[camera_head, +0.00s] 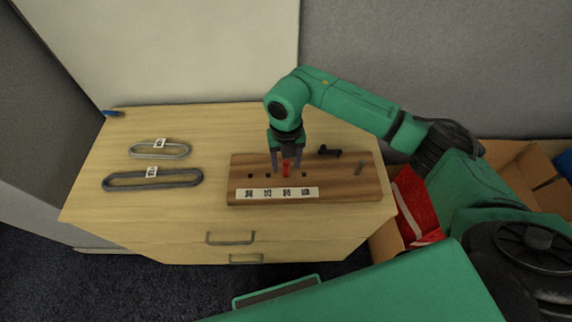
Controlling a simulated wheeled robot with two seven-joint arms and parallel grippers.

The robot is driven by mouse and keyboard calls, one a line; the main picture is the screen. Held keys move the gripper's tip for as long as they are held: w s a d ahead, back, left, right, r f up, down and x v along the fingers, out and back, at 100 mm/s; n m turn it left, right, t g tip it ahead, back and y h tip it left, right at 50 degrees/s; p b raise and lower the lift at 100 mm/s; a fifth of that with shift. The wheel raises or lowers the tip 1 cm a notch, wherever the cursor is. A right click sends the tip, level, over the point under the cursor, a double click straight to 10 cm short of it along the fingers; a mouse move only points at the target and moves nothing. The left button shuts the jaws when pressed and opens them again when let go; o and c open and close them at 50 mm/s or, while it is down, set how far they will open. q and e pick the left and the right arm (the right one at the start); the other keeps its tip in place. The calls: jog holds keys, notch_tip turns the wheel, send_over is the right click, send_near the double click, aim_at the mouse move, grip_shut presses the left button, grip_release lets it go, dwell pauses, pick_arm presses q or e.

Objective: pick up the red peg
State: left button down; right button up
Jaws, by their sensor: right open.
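The red peg (286,168) stands upright on a brown wooden board (345,190) on top of the light wooden cabinet. My right gripper (286,164) points straight down over the board, its two fingers apart, one on each side of the red peg. I cannot tell whether the fingers touch it. The board has a row of dark square holes and a white label strip (277,194) along its front. My left gripper is not in view.
Two grey oval loops (153,180) with white tags lie at left. Open cardboard boxes (520,170) stand right of the cabinet. The cabinet top's front left is clear.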

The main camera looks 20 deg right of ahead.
notch_tip(320, 180, down, 2)
jog(key=shift+f, duration=0.15)
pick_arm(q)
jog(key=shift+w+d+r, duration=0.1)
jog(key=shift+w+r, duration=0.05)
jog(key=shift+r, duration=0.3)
pick_arm(e)
jog(key=shift+f, duration=0.1)
grip_shut()
